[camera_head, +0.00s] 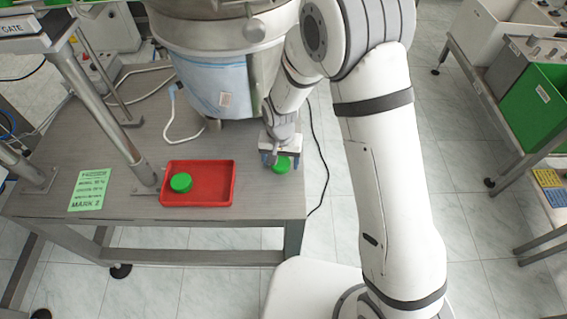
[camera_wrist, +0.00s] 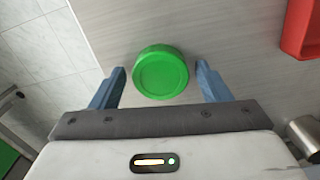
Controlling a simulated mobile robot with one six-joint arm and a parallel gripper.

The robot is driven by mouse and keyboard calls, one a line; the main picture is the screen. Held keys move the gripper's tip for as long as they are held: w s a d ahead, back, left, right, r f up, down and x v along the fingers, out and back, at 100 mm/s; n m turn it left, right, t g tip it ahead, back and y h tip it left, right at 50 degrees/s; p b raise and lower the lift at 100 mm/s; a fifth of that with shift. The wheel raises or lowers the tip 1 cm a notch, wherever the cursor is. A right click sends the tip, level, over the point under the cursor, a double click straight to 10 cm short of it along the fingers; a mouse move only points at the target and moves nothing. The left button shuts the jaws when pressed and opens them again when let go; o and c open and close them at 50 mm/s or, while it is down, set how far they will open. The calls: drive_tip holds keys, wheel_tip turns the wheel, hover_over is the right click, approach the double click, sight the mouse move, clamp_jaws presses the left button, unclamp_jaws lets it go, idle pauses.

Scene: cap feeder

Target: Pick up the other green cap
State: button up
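One green cap (camera_head: 181,183) lies in the left part of the red tray (camera_head: 215,168) on the table. Another green cap (camera_head: 282,164) is at the table's right side, right of the tray, partly hidden by my gripper (camera_head: 282,153) in the head view. In the wrist view this cap (camera_wrist: 160,72) sits between the tips of the two blue fingers of my gripper (camera_wrist: 160,88). The fingers are apart, with a gap on each side of the cap. A corner of the red tray (camera_wrist: 300,30) shows at the upper right there.
The grey table (camera_head: 130,218) ends just right of the cap. A large metal feeder bowl (camera_head: 215,85) stands behind the tray and gripper. A green label sheet (camera_head: 89,189) and metal posts stand at the left. A black cable (camera_head: 318,165) hangs beside the right edge.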

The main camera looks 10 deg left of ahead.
drive_tip(key=c, duration=0.8)
